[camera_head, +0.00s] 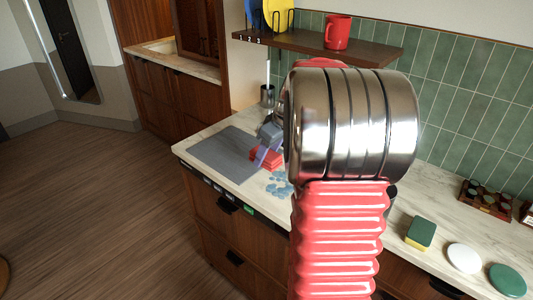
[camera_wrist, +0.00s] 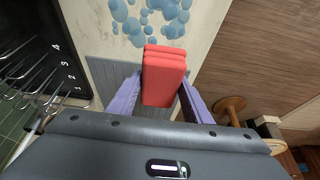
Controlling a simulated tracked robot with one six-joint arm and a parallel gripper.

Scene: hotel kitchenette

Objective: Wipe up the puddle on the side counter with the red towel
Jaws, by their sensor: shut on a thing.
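The folded red towel (camera_wrist: 164,70) is pinched between the two purple fingers of my gripper (camera_wrist: 160,90) in the wrist view. In the head view the towel (camera_head: 267,158) shows beside my gripper (camera_head: 266,150), low over the counter (camera_head: 263,190); I cannot tell whether it touches the surface. The puddle is a patch of several pale blue blobs. It lies just past the towel in the wrist view (camera_wrist: 150,16). In the head view the puddle (camera_head: 279,185) is just below the towel, partly hidden by my arm.
A grey mat (camera_head: 222,155) lies on the counter left of the towel. A shelf (camera_head: 312,43) with a red mug (camera_head: 338,32) and a plate rack hangs above. A green-and-yellow sponge (camera_head: 420,233), a white disc (camera_head: 464,258) and a green disc (camera_head: 507,280) lie to the right.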

